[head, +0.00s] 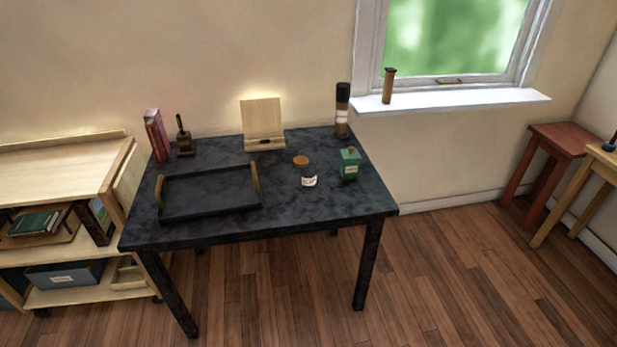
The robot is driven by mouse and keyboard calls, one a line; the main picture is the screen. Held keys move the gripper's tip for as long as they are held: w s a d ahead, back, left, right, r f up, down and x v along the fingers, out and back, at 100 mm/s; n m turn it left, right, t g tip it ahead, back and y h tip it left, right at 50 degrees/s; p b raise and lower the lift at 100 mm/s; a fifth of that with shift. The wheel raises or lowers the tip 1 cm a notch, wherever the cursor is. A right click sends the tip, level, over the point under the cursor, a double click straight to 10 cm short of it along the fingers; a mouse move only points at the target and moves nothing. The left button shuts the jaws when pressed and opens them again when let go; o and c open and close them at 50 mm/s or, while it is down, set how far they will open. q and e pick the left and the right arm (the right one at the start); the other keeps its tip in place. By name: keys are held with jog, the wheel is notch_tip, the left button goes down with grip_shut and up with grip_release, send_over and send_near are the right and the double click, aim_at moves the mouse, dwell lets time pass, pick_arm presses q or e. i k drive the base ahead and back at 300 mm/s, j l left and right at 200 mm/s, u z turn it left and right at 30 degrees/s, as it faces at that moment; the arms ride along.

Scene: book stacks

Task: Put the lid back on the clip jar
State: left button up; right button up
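A small jar with a white label (309,181) stands on the right half of the black table; its see-through or dark body is hard to make out against the tabletop. A round brown lid-like disc (301,161) shows just behind and above the label. I cannot tell whether it rests on the jar or lies on the table behind it. Neither of my grippers is in view.
The black table (300,215) also holds a black tray with wooden handles (208,218), a green labelled container (349,164), a wooden stand (262,122), a dark cylinder (342,108), books (156,136) and a stamp-like tool (183,138). The front right is clear.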

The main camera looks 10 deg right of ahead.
aim_at(307, 168)
jog(key=i+l, duration=0.25)
jog(key=i, duration=0.25)
jog(key=i+l, duration=0.3)
jog(key=i, duration=0.2)
jog(key=i+l, duration=0.25)
jog(key=i, duration=0.25)
